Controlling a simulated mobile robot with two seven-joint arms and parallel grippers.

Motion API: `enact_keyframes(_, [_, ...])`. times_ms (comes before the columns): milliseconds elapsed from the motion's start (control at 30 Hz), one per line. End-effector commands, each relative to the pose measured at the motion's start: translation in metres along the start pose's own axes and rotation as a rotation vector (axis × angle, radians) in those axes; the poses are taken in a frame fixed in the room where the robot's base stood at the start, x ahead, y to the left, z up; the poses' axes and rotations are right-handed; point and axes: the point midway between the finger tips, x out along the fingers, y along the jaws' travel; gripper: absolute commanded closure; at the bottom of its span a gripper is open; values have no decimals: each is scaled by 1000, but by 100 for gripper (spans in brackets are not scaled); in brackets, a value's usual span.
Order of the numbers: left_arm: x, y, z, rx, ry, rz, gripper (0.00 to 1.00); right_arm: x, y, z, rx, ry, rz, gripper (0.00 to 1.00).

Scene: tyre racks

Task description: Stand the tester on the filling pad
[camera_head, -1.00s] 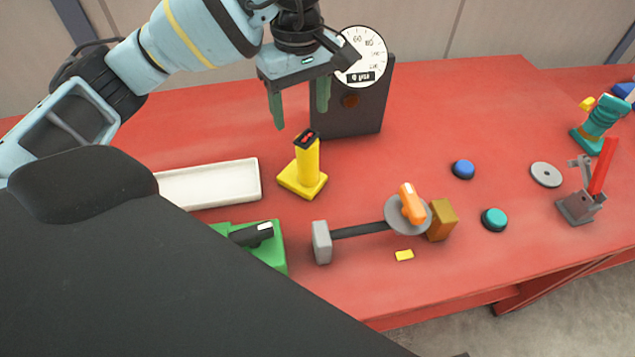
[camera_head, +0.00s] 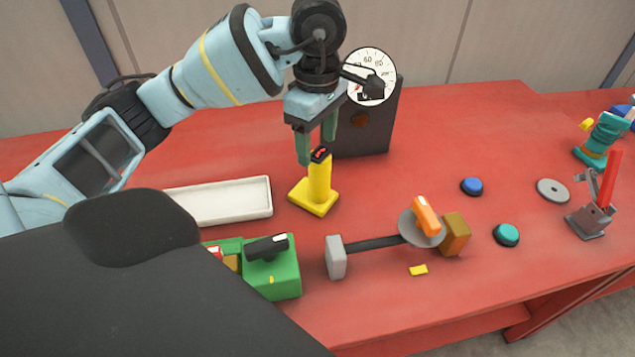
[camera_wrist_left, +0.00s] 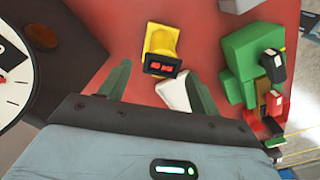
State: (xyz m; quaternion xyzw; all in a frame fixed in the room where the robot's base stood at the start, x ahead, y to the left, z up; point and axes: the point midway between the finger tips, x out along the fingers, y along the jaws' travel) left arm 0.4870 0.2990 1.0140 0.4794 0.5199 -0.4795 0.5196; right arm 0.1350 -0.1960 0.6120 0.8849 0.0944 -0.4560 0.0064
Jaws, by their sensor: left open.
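The yellow upright thing with a square base and a black top with red marks, which I take for the tester (camera_head: 319,185), stands upright on the red table. In the left wrist view the tester (camera_wrist_left: 160,45) shows between and beyond the finger tips. My left gripper (camera_head: 317,150) is open, its green fingers pointing down around the tester's top; I cannot tell whether they touch it. It also shows open in the left wrist view (camera_wrist_left: 158,76). A flat grey disc (camera_head: 552,190) lies at the right and may be the filling pad; I cannot tell for sure. My right gripper is not in view.
A dark panel with a round dial (camera_head: 371,76) stands behind the tester. A white tray (camera_head: 225,202) lies to its left. A green device (camera_head: 275,275) and a grey bar stand (camera_head: 336,257) are in front. Blue (camera_head: 472,186) and teal (camera_head: 506,234) buttons lie rightward.

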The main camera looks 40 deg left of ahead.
Motion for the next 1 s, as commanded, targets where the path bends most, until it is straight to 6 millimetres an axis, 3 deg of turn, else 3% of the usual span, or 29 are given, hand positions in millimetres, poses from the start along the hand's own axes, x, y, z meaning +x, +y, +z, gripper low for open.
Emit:
enact_keyframes(133, [7,-1,0,0,0,-2,37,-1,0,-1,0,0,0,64])
enact_keyframes(433, [46,-1,-1,1,0,0,37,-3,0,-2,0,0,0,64])
enact_keyframes(733, [51,-1,-1,1,0,1,37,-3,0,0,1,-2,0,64])
enact_keyframes(1000, [51,-1,-1,1,0,1,70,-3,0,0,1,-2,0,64])
